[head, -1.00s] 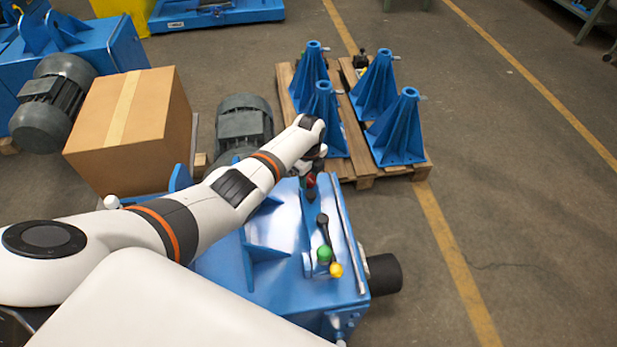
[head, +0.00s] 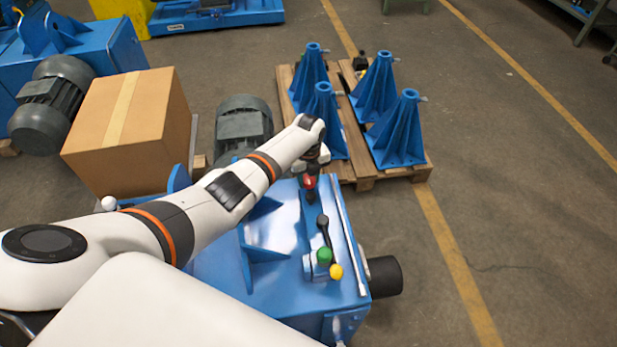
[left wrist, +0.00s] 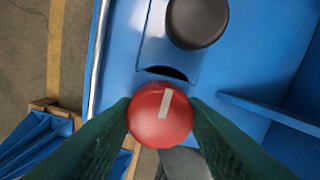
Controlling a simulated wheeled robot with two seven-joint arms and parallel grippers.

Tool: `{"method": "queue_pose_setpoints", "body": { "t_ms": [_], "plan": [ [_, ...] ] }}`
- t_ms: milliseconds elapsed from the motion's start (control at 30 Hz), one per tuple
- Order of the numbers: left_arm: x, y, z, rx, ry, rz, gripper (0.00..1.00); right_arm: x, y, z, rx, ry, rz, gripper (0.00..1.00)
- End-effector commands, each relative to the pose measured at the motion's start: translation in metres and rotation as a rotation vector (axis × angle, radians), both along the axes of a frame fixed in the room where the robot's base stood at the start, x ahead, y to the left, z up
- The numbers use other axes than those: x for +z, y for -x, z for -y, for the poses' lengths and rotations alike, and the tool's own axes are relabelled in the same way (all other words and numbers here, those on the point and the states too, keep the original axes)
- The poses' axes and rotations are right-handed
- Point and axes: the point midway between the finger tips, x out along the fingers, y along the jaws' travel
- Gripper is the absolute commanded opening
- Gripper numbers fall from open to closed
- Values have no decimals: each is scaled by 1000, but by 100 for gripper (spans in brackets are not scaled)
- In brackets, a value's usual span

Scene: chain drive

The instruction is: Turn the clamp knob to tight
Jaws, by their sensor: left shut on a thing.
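The red clamp knob (left wrist: 150,128) is round, with a pale grey mark on its face. In the left wrist view the mark runs from near the knob's centre to its upper edge, leaning slightly right. My left gripper (left wrist: 160,112) has its dark green fingers on both sides of the knob and is shut on it. In the head view the red knob (head: 309,182) shows at the far end of the blue machine (head: 280,227), just below my left wrist. My right gripper is not in view.
A black round knob (left wrist: 197,20) is close by on the blue panel. A black lever (head: 323,222), a green knob (head: 324,256) and a yellow knob (head: 336,271) stand nearer on the machine. A cardboard box (head: 125,135) and a pallet with blue stands (head: 395,135) flank it.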

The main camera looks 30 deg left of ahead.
Motion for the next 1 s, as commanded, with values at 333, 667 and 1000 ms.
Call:
{"method": "queue_pose_setpoints", "body": {
  "t_ms": [333, 667, 1000],
  "plan": [
    [-1, 1, 0, -3, 0, -4, 50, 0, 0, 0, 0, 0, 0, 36],
    [0, 0, 0, -1, -1, -1, 60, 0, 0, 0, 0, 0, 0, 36],
    [48, -1, -1, -2, -1, 3, 60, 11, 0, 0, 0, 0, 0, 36]
  ]
}}
